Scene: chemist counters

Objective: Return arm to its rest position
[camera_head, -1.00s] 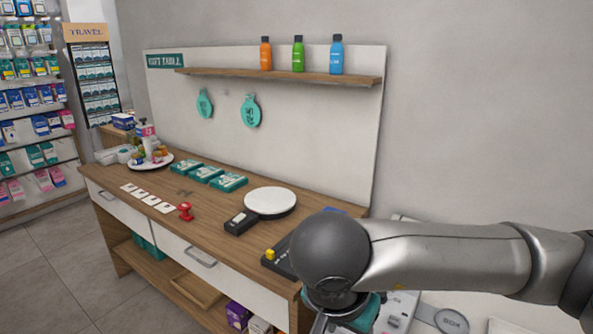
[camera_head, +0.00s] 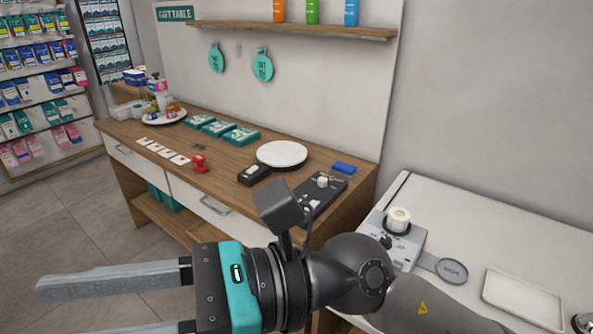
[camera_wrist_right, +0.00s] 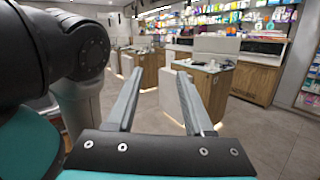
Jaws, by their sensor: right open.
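My right gripper (camera_head: 48,312) reaches in from the lower right of the head view and points left. Its two grey fingers are apart, with nothing between them. It is in front of the wooden gift table, over the floor side, and touches nothing that I can see. The right wrist view also shows the open fingers (camera_wrist_right: 159,76), with the shop floor and distant counters beyond them. My left gripper is in neither view.
The wooden table (camera_head: 225,183) holds a white round plate (camera_head: 282,153), a red stamp (camera_head: 199,163), teal boxes (camera_head: 241,136) and a black tray (camera_head: 331,200). A white counter (camera_head: 490,225) with a grey device (camera_head: 408,245) stands at right. Open floor (camera_head: 60,215) lies left.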

